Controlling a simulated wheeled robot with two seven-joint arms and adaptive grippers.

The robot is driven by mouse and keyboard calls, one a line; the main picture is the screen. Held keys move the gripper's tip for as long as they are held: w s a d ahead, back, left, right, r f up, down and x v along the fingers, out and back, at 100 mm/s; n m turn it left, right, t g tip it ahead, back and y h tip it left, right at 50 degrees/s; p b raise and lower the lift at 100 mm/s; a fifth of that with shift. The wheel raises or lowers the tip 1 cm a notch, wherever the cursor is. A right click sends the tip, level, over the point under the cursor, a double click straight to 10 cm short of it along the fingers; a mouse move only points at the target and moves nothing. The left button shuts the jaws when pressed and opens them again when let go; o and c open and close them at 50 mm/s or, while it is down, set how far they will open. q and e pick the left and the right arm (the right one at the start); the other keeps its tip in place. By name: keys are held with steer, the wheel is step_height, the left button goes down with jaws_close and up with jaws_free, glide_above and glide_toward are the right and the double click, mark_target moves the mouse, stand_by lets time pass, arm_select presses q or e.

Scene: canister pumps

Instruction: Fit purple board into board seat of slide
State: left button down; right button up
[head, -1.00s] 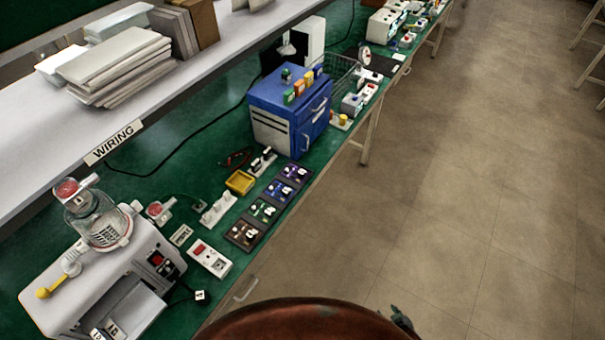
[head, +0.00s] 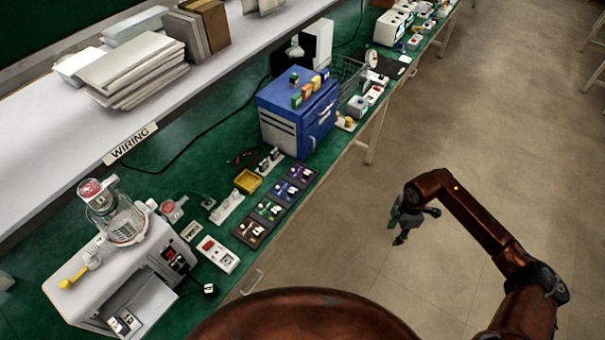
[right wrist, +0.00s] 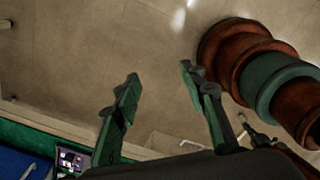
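Several small coloured boards lie in a row of dark trays on the green bench. The farthest board (head: 300,173) looks purple, with a bluish one (head: 284,191) beside it; the hues are hard to tell apart. The white machine (head: 75,290) at lower left has a grey sliding part (head: 140,300) at its front; I cannot make out a board seat on it. My right gripper (head: 406,222) hangs over the floor, right of the bench and well away from the boards. In the right wrist view its fingers (right wrist: 160,78) are apart, with nothing between them. My left gripper is out of view.
A blue cabinet (head: 298,115) stands behind the boards. A yellow tray (head: 248,181), a white power strip (head: 227,208) and a white box with a red part (head: 217,254) lie close by. A shelf (head: 60,165) overhangs the bench's back. The floor (head: 480,130) at right is open.

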steer(key=shift+d+r, duration=0.1)
steer(key=shift+d, duration=0.2)
